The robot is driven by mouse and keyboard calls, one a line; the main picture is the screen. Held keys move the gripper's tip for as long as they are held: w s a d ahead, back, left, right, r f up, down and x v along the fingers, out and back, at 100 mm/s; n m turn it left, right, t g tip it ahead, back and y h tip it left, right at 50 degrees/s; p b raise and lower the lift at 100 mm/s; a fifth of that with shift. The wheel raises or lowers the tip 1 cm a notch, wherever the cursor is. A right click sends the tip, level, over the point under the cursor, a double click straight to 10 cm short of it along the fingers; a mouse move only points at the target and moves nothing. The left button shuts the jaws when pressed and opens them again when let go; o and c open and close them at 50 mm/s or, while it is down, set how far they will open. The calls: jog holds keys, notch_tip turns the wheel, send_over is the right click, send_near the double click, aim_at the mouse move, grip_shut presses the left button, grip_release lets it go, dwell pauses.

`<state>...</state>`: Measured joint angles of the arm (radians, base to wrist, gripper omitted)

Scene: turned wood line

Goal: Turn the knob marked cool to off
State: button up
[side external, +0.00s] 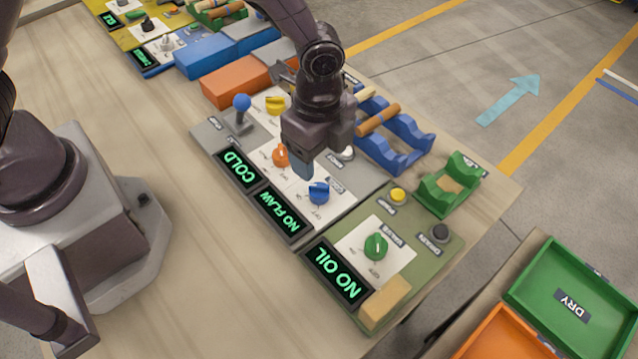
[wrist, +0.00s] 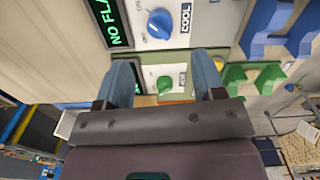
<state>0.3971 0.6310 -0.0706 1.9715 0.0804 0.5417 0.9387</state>
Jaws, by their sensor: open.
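The knob marked cool is blue and sits on a white plate; it shows in the side view (side external: 319,192) and at the top of the wrist view (wrist: 160,22). The COOL label is beside it. Small position marks are printed around it, but I cannot tell which one it points at. My gripper (side external: 303,166) hangs above the panel, to the left of the blue knob in the side view. In the wrist view its two blue-grey fingers (wrist: 163,78) are wide apart with nothing between them. The knob lies beyond the fingertips and is not touched.
A green knob (side external: 376,246) stands on the neighbouring panel, with a NO OIL display (side external: 337,274). An orange knob (side external: 281,155), yellow knob (side external: 276,105) and blue-topped lever (side external: 241,103) are close by. A blue rack (side external: 405,160) holds wooden rods behind my gripper.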

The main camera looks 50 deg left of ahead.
aim_at(319, 186)
notch_tip(319, 186, down, 9)
jog(key=shift+r, duration=0.1)
dwell(0.3)
jog(key=c, duration=0.9)
